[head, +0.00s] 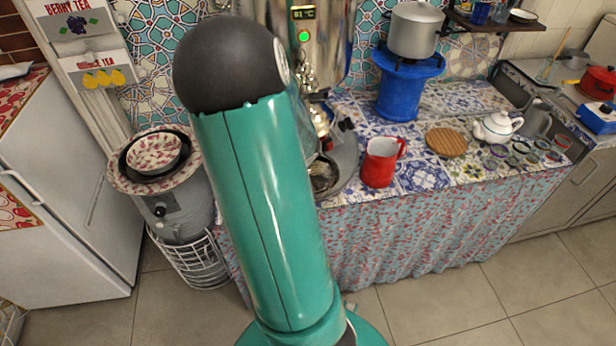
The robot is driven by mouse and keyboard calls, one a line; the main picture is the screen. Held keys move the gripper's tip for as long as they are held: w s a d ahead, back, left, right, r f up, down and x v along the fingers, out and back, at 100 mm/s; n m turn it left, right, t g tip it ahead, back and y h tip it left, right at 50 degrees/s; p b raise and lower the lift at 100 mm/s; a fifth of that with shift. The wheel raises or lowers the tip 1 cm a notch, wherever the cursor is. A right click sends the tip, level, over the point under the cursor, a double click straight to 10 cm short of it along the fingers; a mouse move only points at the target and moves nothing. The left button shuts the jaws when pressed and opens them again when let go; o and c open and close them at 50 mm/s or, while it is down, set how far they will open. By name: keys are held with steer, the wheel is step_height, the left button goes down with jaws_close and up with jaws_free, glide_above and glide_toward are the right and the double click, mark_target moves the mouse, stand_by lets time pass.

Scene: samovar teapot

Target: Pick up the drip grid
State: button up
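A round, dark metal piece (323,177), which looks like the drip grid or the drip bowl that holds it, sits under the samovar's tap. My upright green arm link covers its left side, so I cannot tell the grid from its bowl. The shiny metal samovar (330,45) stands behind it, with a brass tap (319,118), a green light and a temperature display. A grey round base (346,160) shows beside the dark piece. My gripper is not visible; my arm hides part of the samovar area.
A red mug (379,165) stands just right of the samovar base. Further right on the tiled counter (416,178) are a wooden round board (446,142), a white teapot (496,127) and several small glasses. A blue stand (405,92) holds a pot (415,30).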

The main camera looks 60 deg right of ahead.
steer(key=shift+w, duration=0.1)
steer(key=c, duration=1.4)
